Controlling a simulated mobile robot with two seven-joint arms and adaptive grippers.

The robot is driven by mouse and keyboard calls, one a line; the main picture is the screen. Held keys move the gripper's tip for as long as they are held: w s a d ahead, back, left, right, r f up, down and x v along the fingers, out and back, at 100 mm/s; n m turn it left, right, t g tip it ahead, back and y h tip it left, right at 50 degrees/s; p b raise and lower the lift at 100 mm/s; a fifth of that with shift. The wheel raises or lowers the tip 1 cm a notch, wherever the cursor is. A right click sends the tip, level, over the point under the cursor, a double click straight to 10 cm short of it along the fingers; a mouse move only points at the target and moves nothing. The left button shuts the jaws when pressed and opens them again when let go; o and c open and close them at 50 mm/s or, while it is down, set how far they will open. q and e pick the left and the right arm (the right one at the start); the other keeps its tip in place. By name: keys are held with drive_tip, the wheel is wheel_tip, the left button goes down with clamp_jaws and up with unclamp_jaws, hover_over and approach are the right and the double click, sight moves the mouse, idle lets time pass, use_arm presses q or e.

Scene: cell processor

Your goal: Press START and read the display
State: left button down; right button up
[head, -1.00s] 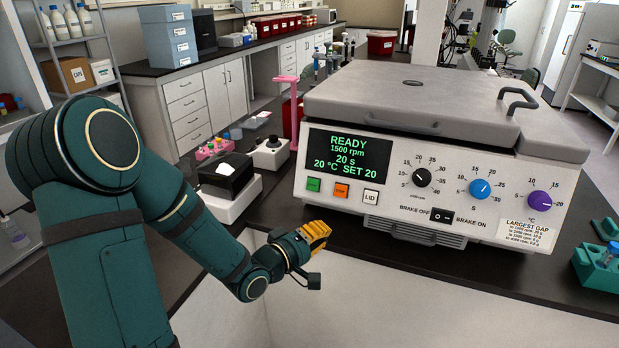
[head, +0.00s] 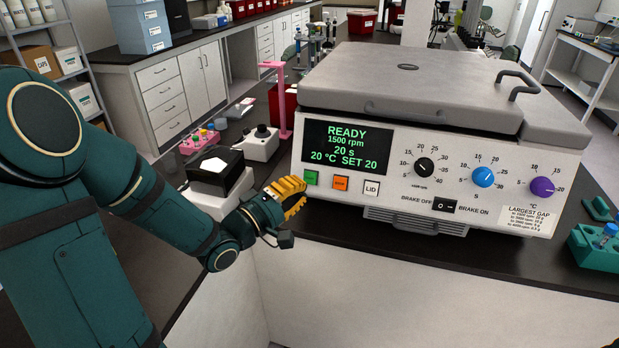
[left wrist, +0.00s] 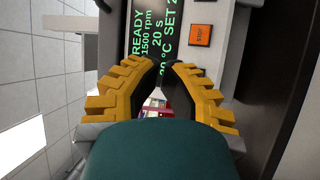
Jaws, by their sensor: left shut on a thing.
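The cell processor (head: 400,195) stands on the dark bench with its lid down. Its display (head: 347,148) is lit green: READY, 1500 rpm, 20 s, 20 °C SET 20. The green START button (head: 311,178) is left of the orange STOP button (head: 341,183) and the white LID button (head: 371,188). My left gripper (head: 297,193) is shut, yellow fingers just below and left of START; I cannot tell whether they touch it. In the left wrist view, the shut fingertips (left wrist: 166,66) are before the panel, near STOP (left wrist: 200,36). What they grip cannot be made out; START is not visible there.
A black-and-white device (head: 217,172) stands close to my left forearm. A pink stand (head: 278,95) and a knobbed box (head: 262,141) are behind it. A green tube rack (head: 595,247) is at far right. The bench front strip is clear.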

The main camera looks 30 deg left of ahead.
sight(310, 178)
use_arm(q)
drive_tip(key=w+a+f+b, duration=0.2)
drive_tip(key=w, duration=0.6)
drive_tip(key=shift+f+b, duration=0.3)
drive_tip(key=shift+f, duration=0.1)
drive_tip(key=shift+w, duration=0.25)
idle(1.1)
drive_tip(key=shift+w+a+f, duration=0.1)
drive_tip(key=shift+w+a, duration=0.05)
drive_tip(key=shift+w, duration=0.1)
drive_tip(key=shift+w+f, duration=0.1)
drive_tip(key=shift+w, duration=0.2)
idle(0.7)
idle(0.4)
drive_tip(key=shift+s+r+p, duration=0.2)
drive_tip(key=shift+s+p, duration=0.15)
drive_tip(key=shift+s, duration=0.35)
